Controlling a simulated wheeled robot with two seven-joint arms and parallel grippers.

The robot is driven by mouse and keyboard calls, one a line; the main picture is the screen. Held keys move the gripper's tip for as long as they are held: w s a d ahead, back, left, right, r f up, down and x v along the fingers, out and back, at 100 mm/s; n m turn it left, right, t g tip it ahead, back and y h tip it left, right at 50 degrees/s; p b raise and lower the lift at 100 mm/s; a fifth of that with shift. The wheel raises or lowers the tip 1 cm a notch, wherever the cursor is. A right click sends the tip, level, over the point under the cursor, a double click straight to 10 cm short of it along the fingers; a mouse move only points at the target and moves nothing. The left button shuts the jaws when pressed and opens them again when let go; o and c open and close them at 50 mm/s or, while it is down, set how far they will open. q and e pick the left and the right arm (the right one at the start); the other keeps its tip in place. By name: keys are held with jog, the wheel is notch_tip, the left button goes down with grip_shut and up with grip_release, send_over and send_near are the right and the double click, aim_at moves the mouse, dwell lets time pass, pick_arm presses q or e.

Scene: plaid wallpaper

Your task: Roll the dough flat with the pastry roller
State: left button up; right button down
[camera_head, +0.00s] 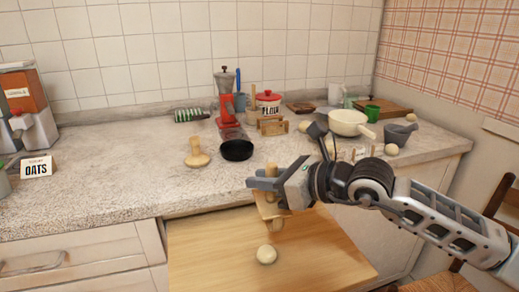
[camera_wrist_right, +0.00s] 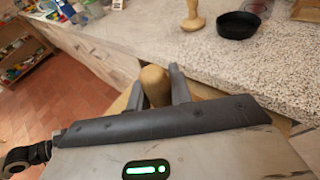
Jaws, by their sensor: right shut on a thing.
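My right gripper (camera_head: 266,184) comes in from the right, shut on the handle of a wooden pastry roller (camera_head: 270,208). The roller hangs below the fingers, over the pull-out wooden board (camera_head: 205,262). In the right wrist view, the rounded wooden handle end (camera_wrist_right: 155,84) shows between the two fingers (camera_wrist_right: 158,90). My left gripper is not in view.
On the counter (camera_head: 110,185) stand a wooden stamp-like tool (camera_head: 197,155), a black pan (camera_head: 237,150), a red grinder (camera_head: 228,105), a flour jar (camera_head: 267,102) and a cream pot (camera_head: 348,122). The board's left part is clear. A chair (camera_head: 500,205) is at right.

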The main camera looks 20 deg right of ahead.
aim_at(262, 210)
jog(key=shift+s+a+r+n+y, duration=0.3)
jog(key=shift+s+a+r, duration=0.3)
jog(key=shift+s, duration=0.15)
jog(key=shift+s+a+f+g, duration=0.15)
jog(key=shift+s+a+g, duration=0.1)
jog(key=shift+s+g, duration=0.1)
jog(key=shift+f+b, duration=1.45)
jog(key=shift+f, duration=1.65)
pick_arm(q)
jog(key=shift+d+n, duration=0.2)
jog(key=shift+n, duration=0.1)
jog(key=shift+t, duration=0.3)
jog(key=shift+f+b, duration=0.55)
jog(key=shift+b, duration=0.05)
pick_arm(e)
jog(key=shift+f, duration=0.5)
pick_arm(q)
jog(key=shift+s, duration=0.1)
